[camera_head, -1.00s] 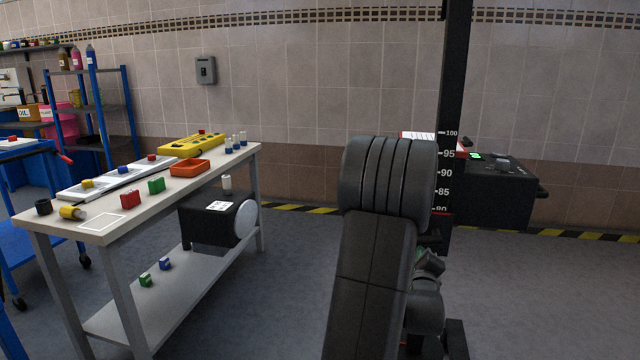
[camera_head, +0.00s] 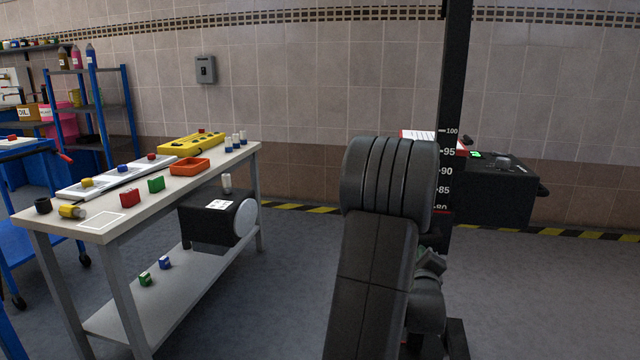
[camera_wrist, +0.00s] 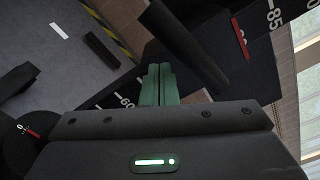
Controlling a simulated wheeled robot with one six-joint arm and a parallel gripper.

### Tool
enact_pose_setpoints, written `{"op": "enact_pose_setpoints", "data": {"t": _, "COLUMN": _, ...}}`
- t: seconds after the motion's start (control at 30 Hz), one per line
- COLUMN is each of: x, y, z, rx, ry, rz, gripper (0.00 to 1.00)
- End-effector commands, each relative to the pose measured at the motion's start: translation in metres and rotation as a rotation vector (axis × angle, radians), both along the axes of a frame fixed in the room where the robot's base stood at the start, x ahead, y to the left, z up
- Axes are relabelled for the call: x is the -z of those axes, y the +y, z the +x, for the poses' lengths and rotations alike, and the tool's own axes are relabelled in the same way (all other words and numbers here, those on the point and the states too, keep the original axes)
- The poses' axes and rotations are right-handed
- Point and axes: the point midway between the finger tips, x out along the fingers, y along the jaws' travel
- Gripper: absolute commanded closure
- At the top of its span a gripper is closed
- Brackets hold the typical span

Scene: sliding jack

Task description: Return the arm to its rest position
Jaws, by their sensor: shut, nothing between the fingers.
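My gripper (camera_wrist: 159,84) shows in the wrist view with its two green fingers together and nothing between them. In the head view my dark arm stands folded in front of the black column, and the fingers are hidden or too small to make out there. In the wrist view the gripper points toward dark parts and a black scale with white numbers (camera_wrist: 125,101), apart from them as far as I can tell.
A grey workbench (camera_head: 125,224) at the left holds an orange tray (camera_head: 190,167), a yellow case (camera_head: 192,144) and several small coloured blocks. A black machine (camera_head: 493,192) stands right of the column. The floor (camera_head: 285,270) between bench and arm is clear.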

Motion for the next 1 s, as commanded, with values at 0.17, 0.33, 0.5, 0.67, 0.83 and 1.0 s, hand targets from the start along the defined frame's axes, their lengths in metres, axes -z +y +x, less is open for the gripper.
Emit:
{"op": "enact_pose_setpoints", "data": {"t": 0.17, "x": 0.004, "y": -0.004, "z": -0.004, "rx": 0.005, "ry": 0.006, "rz": 0.001, "gripper": 1.0}}
{"op": "enact_pose_setpoints", "data": {"t": 0.33, "x": 0.01, "y": -0.031, "z": -0.011, "rx": 0.006, "ry": 0.003, "rz": 0.001, "gripper": 1.0}}
{"op": "enact_pose_setpoints", "data": {"t": 0.5, "x": 0.002, "y": -0.057, "z": -0.017, "rx": 0.006, "ry": 0.002, "rz": 0.0, "gripper": 1.0}}
{"op": "enact_pose_setpoints", "data": {"t": 0.67, "x": -0.01, "y": -0.073, "z": -0.021, "rx": 0.003, "ry": 0.001, "rz": 0.0, "gripper": 1.0}}
{"op": "enact_pose_setpoints", "data": {"t": 0.83, "x": -0.006, "y": -0.066, "z": -0.05, "rx": 0.002, "ry": 0.002, "rz": 0.002, "gripper": 1.0}}
{"op": "enact_pose_setpoints", "data": {"t": 1.0, "x": -0.006, "y": -0.06, "z": -0.074, "rx": 0.001, "ry": 0.002, "rz": 0.0, "gripper": 1.0}}
